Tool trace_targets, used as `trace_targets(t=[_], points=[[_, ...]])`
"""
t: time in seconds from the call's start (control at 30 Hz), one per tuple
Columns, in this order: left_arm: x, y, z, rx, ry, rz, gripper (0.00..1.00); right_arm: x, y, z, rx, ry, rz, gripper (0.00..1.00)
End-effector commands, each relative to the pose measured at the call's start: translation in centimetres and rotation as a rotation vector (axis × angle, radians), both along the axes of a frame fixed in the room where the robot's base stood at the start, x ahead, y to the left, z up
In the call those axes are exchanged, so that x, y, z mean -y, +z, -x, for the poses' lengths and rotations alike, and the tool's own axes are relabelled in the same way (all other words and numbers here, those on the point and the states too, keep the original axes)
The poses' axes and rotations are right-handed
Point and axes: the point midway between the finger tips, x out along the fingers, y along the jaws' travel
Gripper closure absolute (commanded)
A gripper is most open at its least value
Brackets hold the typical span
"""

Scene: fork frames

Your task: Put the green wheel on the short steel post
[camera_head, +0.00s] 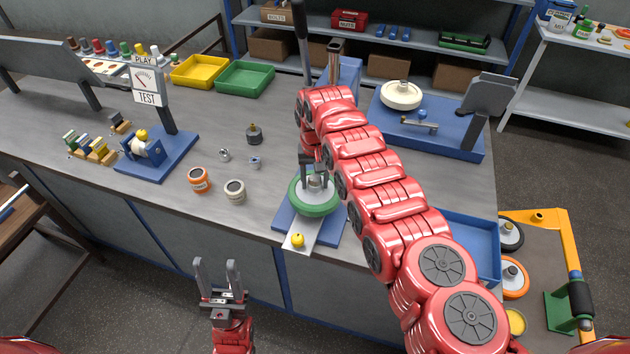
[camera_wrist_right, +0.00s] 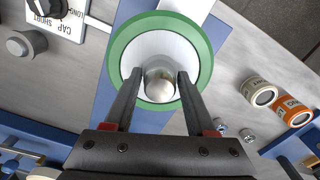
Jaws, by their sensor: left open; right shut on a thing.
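The green wheel (camera_head: 331,208) has a green rim and a pale centre. It lies flat over a blue base plate (camera_head: 284,220) at the bench's front edge. It also shows in the wrist view (camera_wrist_right: 120,62). My right gripper (camera_head: 315,184) points down from above, its fingers on either side of the wheel's middle, shut on the wheel. A rounded silver top (camera_wrist_right: 159,82) shows between the fingers; I cannot tell whether it is the steel post or the hub. The wheel hides whatever is beneath it. My left gripper (camera_head: 218,280) is open and empty in front of the bench.
A yellow knob (camera_head: 297,240) sits on a grey strip in front of the wheel. An orange can (camera_head: 199,179) and a cream can (camera_head: 235,191) stand to its left. A test stand (camera_head: 160,165) is further left. A blue tray (camera_head: 467,240) is at the right, partly behind my right arm.

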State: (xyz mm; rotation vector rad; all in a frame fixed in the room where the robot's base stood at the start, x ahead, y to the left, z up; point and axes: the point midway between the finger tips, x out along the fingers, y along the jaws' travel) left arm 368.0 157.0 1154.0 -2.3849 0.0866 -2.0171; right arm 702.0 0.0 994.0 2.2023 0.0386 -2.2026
Motion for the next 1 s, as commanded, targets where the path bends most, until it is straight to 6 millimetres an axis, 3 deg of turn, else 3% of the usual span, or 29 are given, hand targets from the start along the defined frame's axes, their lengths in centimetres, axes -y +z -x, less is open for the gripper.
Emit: trace_targets(t=[0.03, 0.07, 0.2, 0.63, 1.0], points=[[0.0, -0.3, 0.0, 0.000, 0.000, 0.000, 0.50, 0.0, -0.3, 0.0, 0.002, 0.000, 0.000, 1.00], [0.0, -0.2, 0.0, 0.000, 0.000, 0.000, 0.50, 0.0, -0.2, 0.0, 0.001, 0.000, 0.000, 0.40], [0.0, -0.2, 0.0, 0.000, 0.000, 0.000, 0.50, 0.0, -0.1, 0.0, 0.001, 0.000, 0.000, 0.15], [0.0, -0.2, 0.0, 0.000, 0.000, 0.000, 0.50, 0.1, 0.8, -0.2, 0.004, -0.002, -0.001, 0.14], [0.0, -2.9, 0.0, 0.000, 0.000, 0.000, 0.50, -0.2, 8.1, 0.0, 0.002, 0.002, 0.001, 0.14]])
